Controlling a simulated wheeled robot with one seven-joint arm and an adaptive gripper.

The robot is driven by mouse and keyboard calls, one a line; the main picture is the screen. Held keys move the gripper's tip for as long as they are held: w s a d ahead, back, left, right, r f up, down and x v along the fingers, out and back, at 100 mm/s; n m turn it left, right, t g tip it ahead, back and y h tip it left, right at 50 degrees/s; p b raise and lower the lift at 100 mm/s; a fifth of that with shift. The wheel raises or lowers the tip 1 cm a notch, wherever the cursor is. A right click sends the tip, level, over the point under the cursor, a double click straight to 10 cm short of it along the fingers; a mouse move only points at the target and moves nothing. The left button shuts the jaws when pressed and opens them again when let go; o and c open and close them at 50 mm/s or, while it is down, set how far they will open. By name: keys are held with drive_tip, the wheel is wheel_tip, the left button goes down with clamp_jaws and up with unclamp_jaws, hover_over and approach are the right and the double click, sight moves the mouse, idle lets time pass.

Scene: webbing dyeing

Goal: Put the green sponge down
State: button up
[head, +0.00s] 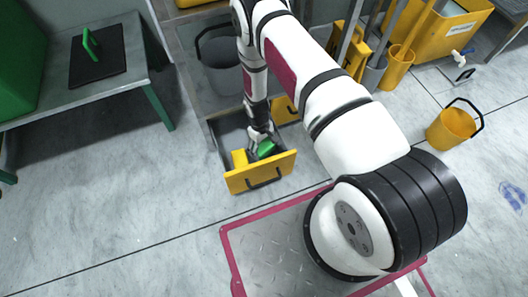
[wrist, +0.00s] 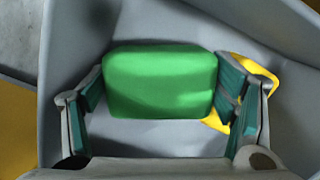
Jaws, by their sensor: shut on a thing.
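The green sponge (wrist: 160,80) is a rounded block between the two fingers of my gripper (wrist: 160,98) in the wrist view. Both finger pads press on its sides. In the head view my gripper (head: 260,140) reaches down into an open drawer with a yellow front (head: 262,174), and the sponge (head: 266,149) shows as a green patch inside it. The grey drawer walls surround the gripper. I cannot tell whether the sponge touches the drawer floor.
A yellow item (head: 240,159) lies in the drawer beside my gripper. A table (head: 65,115) with a black mat (head: 98,62) and a green-handled tool (head: 91,44) stands at left. A yellow bucket (head: 451,129) stands on the floor at right. Floor left of the drawer is clear.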

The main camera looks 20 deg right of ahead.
sight(264, 151)
drive_tip(key=shift+f+b, duration=0.6)
drive_tip(key=shift+f, duration=1.15)
drive_tip(key=shift+f, duration=0.1)
drive_tip(key=o, duration=0.7)
drive_tip(key=shift+o, duration=0.2)
